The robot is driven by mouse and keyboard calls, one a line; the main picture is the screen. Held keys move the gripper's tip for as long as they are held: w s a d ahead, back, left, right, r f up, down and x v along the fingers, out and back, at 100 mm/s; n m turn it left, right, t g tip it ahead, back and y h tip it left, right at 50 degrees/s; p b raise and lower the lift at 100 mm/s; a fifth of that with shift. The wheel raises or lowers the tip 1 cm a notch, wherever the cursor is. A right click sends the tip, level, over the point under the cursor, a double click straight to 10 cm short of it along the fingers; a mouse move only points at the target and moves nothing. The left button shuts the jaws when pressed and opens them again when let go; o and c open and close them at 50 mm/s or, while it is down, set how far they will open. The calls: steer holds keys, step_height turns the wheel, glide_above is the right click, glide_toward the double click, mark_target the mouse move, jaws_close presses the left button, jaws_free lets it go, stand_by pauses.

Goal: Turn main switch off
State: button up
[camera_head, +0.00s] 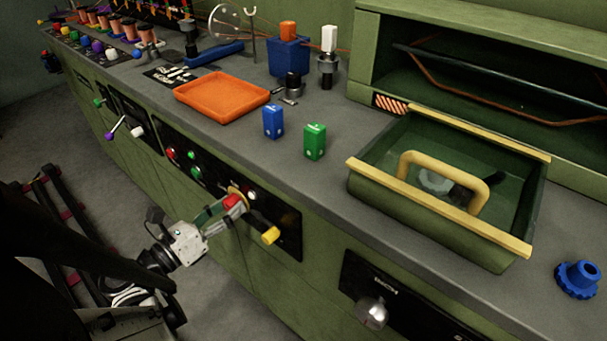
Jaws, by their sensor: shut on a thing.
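The main switch, a red knob (233,202) on a yellow backing, sits on the black control panel (288,224) on the front face of the green bench. My gripper (228,208) reaches it from the lower left and is shut on the red knob. The fingers hide part of the knob and the panel around it, so its exact angle is hard to tell.
A yellow lever (270,236) sticks out just right of my gripper. Red and green buttons (195,172) are to the left. A chrome knob (372,312) protrudes at lower right.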

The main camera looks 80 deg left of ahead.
steer(key=n, duration=0.5)
steer(key=shift+n, duration=0.3)
steer(key=n, duration=0.5)
steer(key=shift+w+d+n, duration=0.1)
steer(key=shift+n, duration=0.6)
steer(key=o, duration=1.1)
steer(key=shift+o, duration=0.2)
steer(key=v, duration=1.2)
steer(key=shift+r, duration=0.2)
